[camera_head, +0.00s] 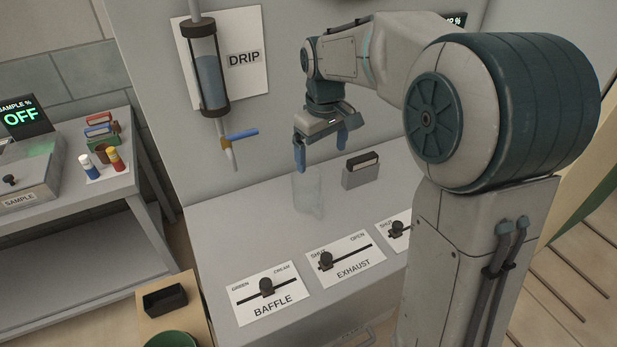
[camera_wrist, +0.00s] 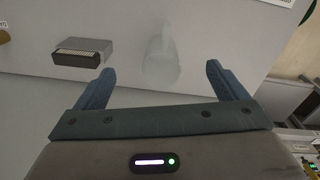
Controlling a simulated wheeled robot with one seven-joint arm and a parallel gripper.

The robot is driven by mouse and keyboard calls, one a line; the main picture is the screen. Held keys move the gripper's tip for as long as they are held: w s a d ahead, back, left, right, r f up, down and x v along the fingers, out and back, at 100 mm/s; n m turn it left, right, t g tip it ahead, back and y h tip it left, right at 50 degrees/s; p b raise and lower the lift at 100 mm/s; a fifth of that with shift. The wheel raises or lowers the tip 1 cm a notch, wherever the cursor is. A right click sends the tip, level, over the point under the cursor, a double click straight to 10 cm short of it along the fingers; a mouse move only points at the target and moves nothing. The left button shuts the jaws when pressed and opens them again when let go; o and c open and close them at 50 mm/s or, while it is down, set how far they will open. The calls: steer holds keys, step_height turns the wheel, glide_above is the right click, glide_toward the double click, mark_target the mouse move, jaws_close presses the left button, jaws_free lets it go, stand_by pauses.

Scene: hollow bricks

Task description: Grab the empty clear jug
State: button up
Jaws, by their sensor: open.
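The clear jug (camera_head: 309,192) stands upright on the grey counter, faint and see-through, and looks empty. It also shows in the wrist view (camera_wrist: 162,62), ahead of the fingers and roughly between them, a little left of the right finger. My gripper (camera_head: 321,150) is above and slightly behind the jug in the head view, apart from it. Its two blue fingers are spread wide with nothing between them, as the wrist view (camera_wrist: 155,85) also shows.
A grey box with a dark slotted top (camera_head: 361,169) stands right of the jug. Slider panels labelled BAFFLE (camera_head: 268,292) and EXHAUST (camera_head: 346,258) lie in front. A drip cylinder (camera_head: 207,75) with a blue-handled tap (camera_head: 241,134) hangs on the wall at left.

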steer(key=w+a+n, duration=0.2)
steer(key=w+a, duration=0.1)
steer(key=w, duration=0.2)
steer(key=p, duration=0.2)
glide_above(308, 183)
steer(key=s, duration=0.3)
step_height(308, 183, down, 10)
steer(key=r, duration=0.1)
steer(key=shift+g, duration=0.4)
steer(key=shift+s+a+f+p, duration=0.15)
steer(key=shift+f+p, duration=0.3)
steer(key=shift+f, duration=1.05)
steer(key=shift+s+f+p, duration=0.2)
steer(key=shift+f+p, duration=0.25)
steer(key=shift+f, duration=1)
steer(key=c, duration=1.1)
